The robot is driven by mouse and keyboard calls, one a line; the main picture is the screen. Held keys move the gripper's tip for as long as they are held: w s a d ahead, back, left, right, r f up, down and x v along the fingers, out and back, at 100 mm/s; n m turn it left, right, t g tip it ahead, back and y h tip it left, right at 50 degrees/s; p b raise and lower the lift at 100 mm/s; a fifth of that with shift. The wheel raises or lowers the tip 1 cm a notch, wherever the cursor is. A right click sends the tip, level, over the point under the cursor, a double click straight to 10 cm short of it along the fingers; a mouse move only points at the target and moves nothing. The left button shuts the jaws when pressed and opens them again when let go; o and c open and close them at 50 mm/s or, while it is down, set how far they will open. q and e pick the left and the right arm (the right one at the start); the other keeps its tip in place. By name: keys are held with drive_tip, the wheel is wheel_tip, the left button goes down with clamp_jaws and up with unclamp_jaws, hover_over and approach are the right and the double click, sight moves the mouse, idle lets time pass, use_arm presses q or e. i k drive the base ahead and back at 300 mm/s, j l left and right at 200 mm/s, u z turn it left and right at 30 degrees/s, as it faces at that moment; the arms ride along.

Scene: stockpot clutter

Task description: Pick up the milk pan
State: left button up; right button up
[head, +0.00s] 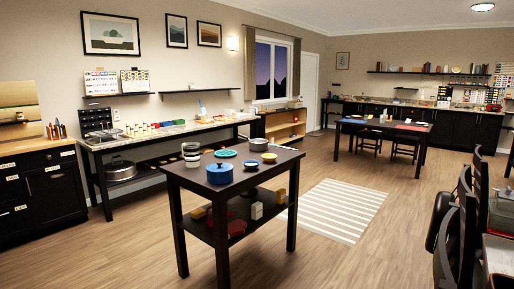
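I cannot tell for sure which vessel is the milk pan. A blue pot (221,173) with what looks like a knob on top stands at the near left of the dark table (234,186) in the middle of the room. A dark round pan or bowl (259,145) sits at the back of that table, with a small pale-rimmed bowl (269,158) in front of it. A large silver pot (120,171) stands on the shelf under the left counter. Neither of my grippers is in view.
Stacked jars (191,155) and a green plate (225,153) are also on the table; red and yellow things lie on its lower shelf. Chairs (464,225) stand at right. Wooden floor is free in front of the table, and a striped rug (335,209) lies right of it.

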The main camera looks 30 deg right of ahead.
sight(255, 145)
drive_tip(key=i+z, duration=0.15)
drive_tip(key=i, duration=0.3)
drive_tip(key=i+l+z, duration=0.15)
drive_tip(key=i+z, duration=1.1)
drive_tip(key=i+j+z, duration=0.4)
drive_tip(key=i+l, duration=0.15)
drive_tip(key=i, duration=0.25)
drive_tip(key=i+l, duration=0.2)
drive_tip(key=i, duration=0.25)
drive_tip(key=i+l, duration=0.15)
drive_tip(key=i, duration=0.25)
drive_tip(key=i+l, duration=0.15)
drive_tip(key=i, duration=0.3)
